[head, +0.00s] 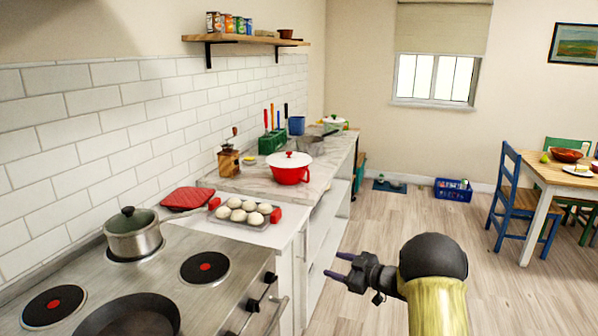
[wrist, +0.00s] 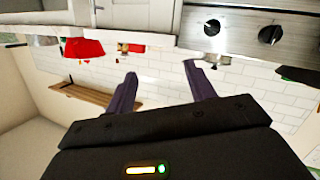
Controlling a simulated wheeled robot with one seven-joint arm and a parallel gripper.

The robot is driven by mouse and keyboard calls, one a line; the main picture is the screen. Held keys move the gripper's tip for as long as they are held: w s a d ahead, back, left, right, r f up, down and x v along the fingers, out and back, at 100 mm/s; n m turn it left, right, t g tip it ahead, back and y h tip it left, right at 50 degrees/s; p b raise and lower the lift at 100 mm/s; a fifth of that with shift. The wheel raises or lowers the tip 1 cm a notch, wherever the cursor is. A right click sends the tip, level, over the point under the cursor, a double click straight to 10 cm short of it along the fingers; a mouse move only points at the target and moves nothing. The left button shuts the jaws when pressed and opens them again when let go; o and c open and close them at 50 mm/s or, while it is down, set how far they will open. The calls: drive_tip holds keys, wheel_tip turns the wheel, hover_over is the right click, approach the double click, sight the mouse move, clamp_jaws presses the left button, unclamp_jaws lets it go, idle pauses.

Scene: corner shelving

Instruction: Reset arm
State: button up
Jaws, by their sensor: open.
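My gripper (head: 342,268) is at the end of my arm, in front of the stove and counter in the head view. It points left toward the cabinet front, over the open floor. In the wrist view, its two dark fingers (wrist: 158,88) are spread apart with nothing between them. The wrist view is upside down, with the counter edge and stove knobs along its top. The gripper touches nothing that I can see.
The stove (head: 225,235) holds a lidded pot (head: 133,238) and a pan (head: 130,318). A tray of dough balls (head: 240,212) and a red pot (head: 290,172) sit on the counter beyond. A blue chair (head: 515,205) and table (head: 560,178) stand right. The wooden floor (head: 400,215) between is clear.

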drive_tip(key=s+d+r+m+h, duration=0.4)
drive_tip(key=s+d+m+h, duration=0.2)
drive_tip(key=s+m+h, duration=0.4)
drive_tip(key=s+a+f+m+g+h, duration=0.15)
drive_tip(key=s+g, duration=0.25)
drive_tip(key=s, duration=0.9)
drive_tip(key=s+a+f+m+g+h, duration=0.15)
drive_tip(key=s+g, duration=0.25)
drive_tip(key=s, duration=1)
drive_tip(key=w+d+p+v, duration=0.1)
drive_tip(key=w+p+v, duration=0.1)
drive_tip(key=p+v, duration=1)
drive_tip(key=shift+w+r+y+p, duration=0.4)
drive_tip(key=shift+w+p, duration=0.1)
drive_tip(key=shift+w, duration=0.05)
